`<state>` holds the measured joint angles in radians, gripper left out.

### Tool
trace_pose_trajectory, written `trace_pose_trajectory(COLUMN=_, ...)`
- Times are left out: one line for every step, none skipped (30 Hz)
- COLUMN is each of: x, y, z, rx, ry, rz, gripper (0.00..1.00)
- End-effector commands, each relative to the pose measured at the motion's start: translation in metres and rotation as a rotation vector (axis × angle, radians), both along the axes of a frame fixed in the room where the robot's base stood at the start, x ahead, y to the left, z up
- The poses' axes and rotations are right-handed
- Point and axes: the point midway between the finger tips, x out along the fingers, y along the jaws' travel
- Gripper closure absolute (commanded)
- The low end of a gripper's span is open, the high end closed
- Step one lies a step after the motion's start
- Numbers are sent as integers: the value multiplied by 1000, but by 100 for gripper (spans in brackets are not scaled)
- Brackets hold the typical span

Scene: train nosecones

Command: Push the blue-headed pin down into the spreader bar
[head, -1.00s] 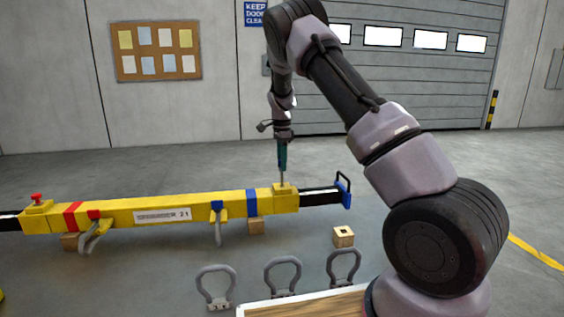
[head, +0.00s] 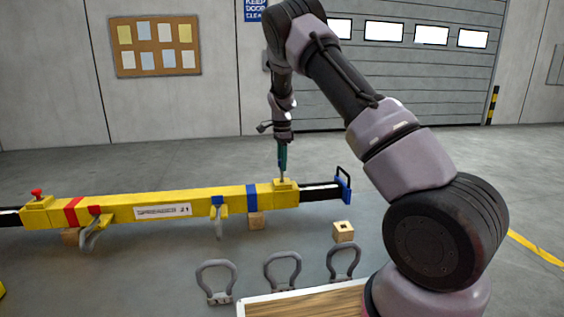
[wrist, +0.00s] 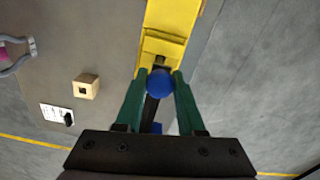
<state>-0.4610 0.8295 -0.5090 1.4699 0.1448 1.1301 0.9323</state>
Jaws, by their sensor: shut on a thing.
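The yellow spreader bar (head: 120,209) lies across the head view, with a raised yellow block near its right end. My gripper (head: 282,168) points straight down above that block. In the wrist view my gripper (wrist: 160,80) has its two green fingers shut on the round blue head of the blue-headed pin (wrist: 160,84). In the head view a thin grey shank runs from the fingertips down to the top of the block. How deep it sits in the bar cannot be told.
A red-headed pin (head: 37,194) stands at the bar's left end. A wooden block with a square hole (head: 343,231) and several grey shackles (head: 282,272) are in front of the bar. A blue end handle (head: 344,187) is at the right. A wood-topped surface (head: 310,303) is nearest.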

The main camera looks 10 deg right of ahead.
Motion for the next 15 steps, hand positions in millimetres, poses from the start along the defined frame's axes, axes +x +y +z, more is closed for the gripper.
trace_pose_trajectory(x=0, y=0, z=-1, rx=0, ry=0, rz=0, gripper=100)
trace_pose_trajectory(x=0, y=0, z=-2, rx=0, ry=0, rz=0, gripper=100)
trace_pose_trajectory(x=0, y=0, z=-3, rx=0, ry=0, rz=0, gripper=100)
trace_pose_trajectory(x=0, y=0, z=-3, rx=0, ry=0, rz=0, gripper=100)
trace_pose_trajectory(x=0, y=0, z=-4, rx=0, ry=0, rz=0, gripper=100)
trace_pose_trajectory(x=0, y=0, z=-5, rx=0, ry=1, rz=0, gripper=100)
trace_pose_trajectory(x=0, y=0, z=-5, rx=0, ry=1, rz=0, gripper=100)
trace_pose_trajectory(x=0, y=0, z=-6, rx=0, ry=1, rz=0, gripper=100)
trace_pose_trajectory(x=0, y=0, z=-7, rx=0, ry=1, rz=0, gripper=100)
trace_pose_trajectory(x=0, y=0, z=-7, rx=0, ry=1, rz=0, gripper=100)
trace_pose_trajectory(x=0, y=0, z=-8, rx=0, ry=1, rz=0, gripper=100)
trace_pose_trajectory(x=0, y=0, z=-9, rx=0, ry=1, rz=0, gripper=100)
trace_pose_trajectory(x=0, y=0, z=-9, rx=0, ry=1, rz=0, gripper=100)
trace_pose_trajectory(x=0, y=0, z=-10, rx=0, ry=1, rz=0, gripper=100)
trace_pose_trajectory(x=0, y=0, z=-11, rx=0, ry=1, rz=0, gripper=100)
